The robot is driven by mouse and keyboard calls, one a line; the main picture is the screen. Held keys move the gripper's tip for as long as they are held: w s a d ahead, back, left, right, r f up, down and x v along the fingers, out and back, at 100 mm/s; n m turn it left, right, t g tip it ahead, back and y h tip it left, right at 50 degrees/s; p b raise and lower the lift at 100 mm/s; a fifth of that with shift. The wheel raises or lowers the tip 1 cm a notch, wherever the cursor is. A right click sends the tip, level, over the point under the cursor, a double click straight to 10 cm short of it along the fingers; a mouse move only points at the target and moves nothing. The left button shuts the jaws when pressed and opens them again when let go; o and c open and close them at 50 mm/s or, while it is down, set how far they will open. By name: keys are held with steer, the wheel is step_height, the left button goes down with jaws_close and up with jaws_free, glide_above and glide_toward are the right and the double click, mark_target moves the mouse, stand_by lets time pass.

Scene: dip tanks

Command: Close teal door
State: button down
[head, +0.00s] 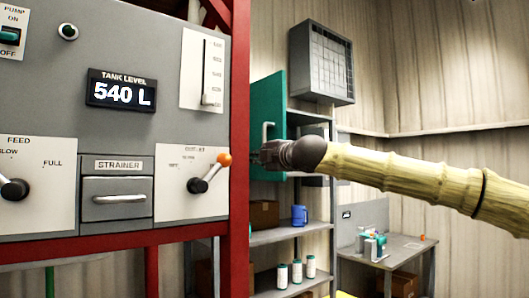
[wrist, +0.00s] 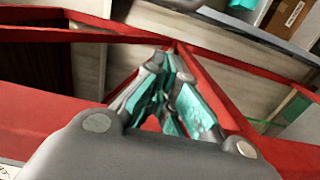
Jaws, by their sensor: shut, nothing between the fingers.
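The teal door (head: 266,105) stands open at the left side of a grey shelf cabinet, with a pale upright handle (head: 267,133) on its face. Its left part is hidden behind the red frame, and my gripper covers some of its lower part. My gripper (head: 257,157) is beside the red post, just below the handle in the picture. I cannot tell whether it touches the door. In the wrist view my gripper (wrist: 170,58) has its fingers, with teal parts, brought together and empty, above red beams.
A red post (head: 239,150) and a grey control panel (head: 140,135) with an orange-tipped lever (head: 224,159) stand close on the left. The shelves (head: 290,233) hold a blue jug (head: 299,215), a box and several bottles. A grey table (head: 390,250) stands at the right.

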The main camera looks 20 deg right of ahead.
steer(key=w+p, duration=0.1)
steer(key=w+d+p, duration=0.1)
steer(key=w, duration=0.1)
steer(key=w+d+p, duration=0.1)
steer(key=shift+w+d+p, duration=0.2)
steer(key=shift+w+p, duration=0.1)
steer(key=shift+w, duration=0.05)
steer(key=shift+d, duration=0.25)
